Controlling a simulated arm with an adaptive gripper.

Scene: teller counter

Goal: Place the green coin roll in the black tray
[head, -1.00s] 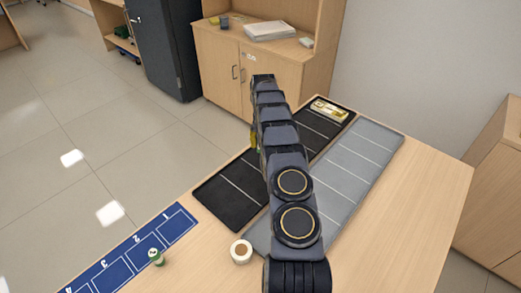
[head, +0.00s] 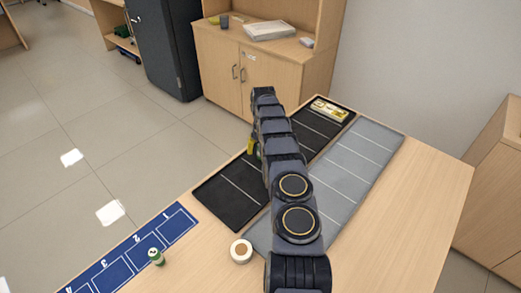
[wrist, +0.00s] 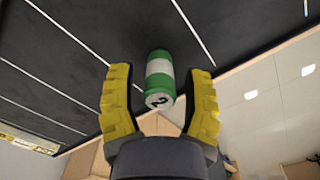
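A green coin roll (wrist: 159,75) with a white band shows between the yellow fingers of my gripper (wrist: 160,75) in the wrist view, its end marked 2 facing the camera. The fingers stand apart, with gaps seen beside the roll, so my gripper looks open around it. Behind it is the black tray (wrist: 75,45) with white dividing lines. In the head view, the roll (head: 258,153) is mostly hidden by my arm, beside the left edge of the black tray (head: 222,199). I cannot tell whether its far end touches the tray.
A grey tray (head: 352,165) lies right of the black one. A gold-and-white bundle (head: 329,110) sits at the black tray's far end. A second green roll (head: 156,257) stands on the numbered blue mat (head: 180,226). A white-rimmed roll (head: 241,251) is nearby. The table's right side is clear.

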